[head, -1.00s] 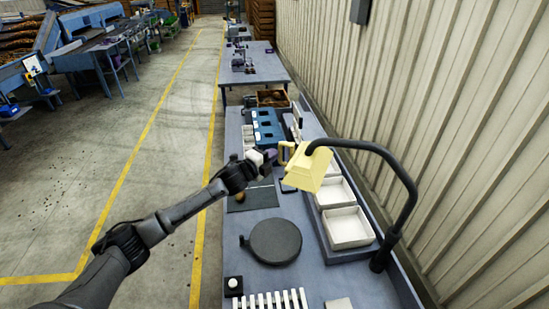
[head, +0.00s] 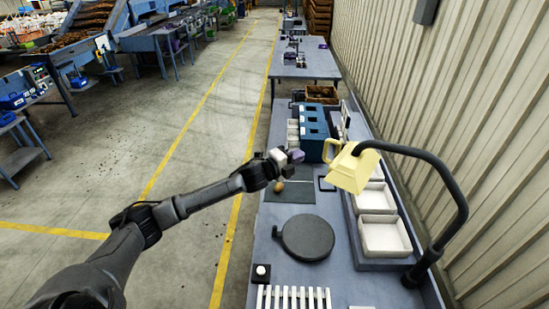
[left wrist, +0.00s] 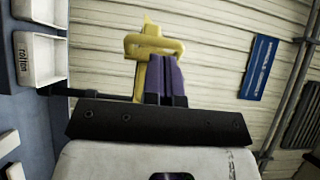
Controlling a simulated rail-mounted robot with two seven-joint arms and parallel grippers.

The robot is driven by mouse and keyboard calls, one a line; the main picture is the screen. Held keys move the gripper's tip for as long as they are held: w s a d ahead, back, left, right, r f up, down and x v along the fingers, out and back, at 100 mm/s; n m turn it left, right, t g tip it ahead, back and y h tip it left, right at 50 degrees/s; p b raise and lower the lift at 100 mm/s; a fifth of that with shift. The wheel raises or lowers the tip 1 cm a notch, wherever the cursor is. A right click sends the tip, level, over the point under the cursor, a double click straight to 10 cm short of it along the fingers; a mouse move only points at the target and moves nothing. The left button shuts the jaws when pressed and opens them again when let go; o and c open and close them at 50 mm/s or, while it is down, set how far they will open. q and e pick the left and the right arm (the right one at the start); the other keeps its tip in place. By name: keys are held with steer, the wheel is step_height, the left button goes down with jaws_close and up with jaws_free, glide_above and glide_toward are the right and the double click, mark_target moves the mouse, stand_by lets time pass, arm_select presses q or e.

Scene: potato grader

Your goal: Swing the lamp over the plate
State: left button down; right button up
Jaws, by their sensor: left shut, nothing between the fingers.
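The lamp has a pale yellow head (head: 352,170) with a loop handle on its left, hung from a bent black arm (head: 440,165) at the bench's right edge. The dark round plate (head: 306,239) lies on the bench nearer to me, left of the lamp head. My left gripper (head: 297,156), with purple fingers, is shut and empty, a small gap left of the handle in the head view. In the left wrist view the fingers (left wrist: 165,80) overlap the yellow handle (left wrist: 155,45) behind them; contact cannot be told there. My right gripper is out of view.
A brown potato (head: 279,186) lies on a dark mat (head: 290,194). White trays (head: 385,236) sit under and right of the lamp. Blue bins (head: 313,130) stand farther back. A white slatted rack (head: 293,298) is at the near end. A ribbed wall closes the right side.

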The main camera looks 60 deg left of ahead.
arm_select(q)
steer(key=s+a+b, duration=0.1)
steer(key=s+a, duration=0.2)
steer(key=s, duration=0.2)
steer(key=shift+a+r+b, duration=0.15)
steer(key=shift+a+b, duration=0.15)
steer(key=shift+a, duration=0.05)
